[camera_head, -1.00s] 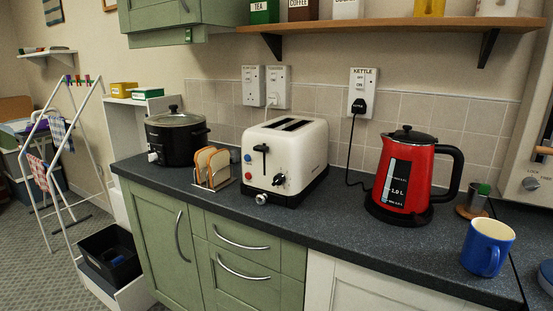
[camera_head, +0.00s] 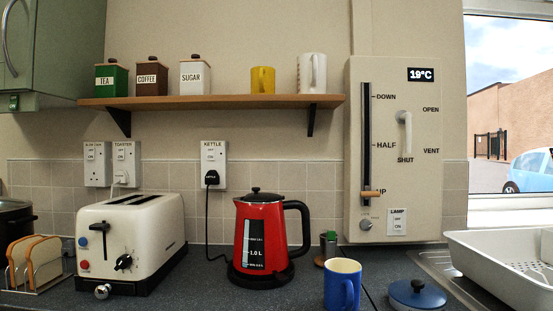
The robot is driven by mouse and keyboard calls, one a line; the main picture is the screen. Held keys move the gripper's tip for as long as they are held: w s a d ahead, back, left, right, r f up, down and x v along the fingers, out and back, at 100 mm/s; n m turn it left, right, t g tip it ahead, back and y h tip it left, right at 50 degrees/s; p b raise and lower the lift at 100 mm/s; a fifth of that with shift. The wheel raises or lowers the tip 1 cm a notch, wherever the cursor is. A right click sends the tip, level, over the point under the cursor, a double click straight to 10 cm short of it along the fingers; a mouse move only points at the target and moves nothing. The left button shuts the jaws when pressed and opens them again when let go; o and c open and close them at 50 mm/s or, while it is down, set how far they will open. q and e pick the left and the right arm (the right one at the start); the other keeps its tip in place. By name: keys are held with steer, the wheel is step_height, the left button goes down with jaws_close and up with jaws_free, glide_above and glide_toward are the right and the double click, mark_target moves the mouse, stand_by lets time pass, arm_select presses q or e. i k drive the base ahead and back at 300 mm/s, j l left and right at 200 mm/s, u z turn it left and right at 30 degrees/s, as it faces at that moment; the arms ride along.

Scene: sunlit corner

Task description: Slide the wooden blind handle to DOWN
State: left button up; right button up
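The wooden blind handle (camera_head: 371,194) is a small light-brown bar on a dark vertical slot (camera_head: 366,130) in a cream wall panel (camera_head: 391,225). The slot has DOWN marked near its top, HALF in the middle and UP near its bottom. The handle sits at the low end, beside the UP mark, and partly covers its lettering. Neither of my grippers shows in the head view.
A white window handle (camera_head: 405,130) and a lamp switch (camera_head: 397,222) share the panel. A blue mug (camera_head: 343,284), red kettle (camera_head: 262,240) and blue-lidded pot (camera_head: 416,293) stand on the counter below. A wooden shelf (camera_head: 215,101) ends just left of the panel.

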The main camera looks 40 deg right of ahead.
mark_target(366, 194)
steer(key=z, duration=1.9)
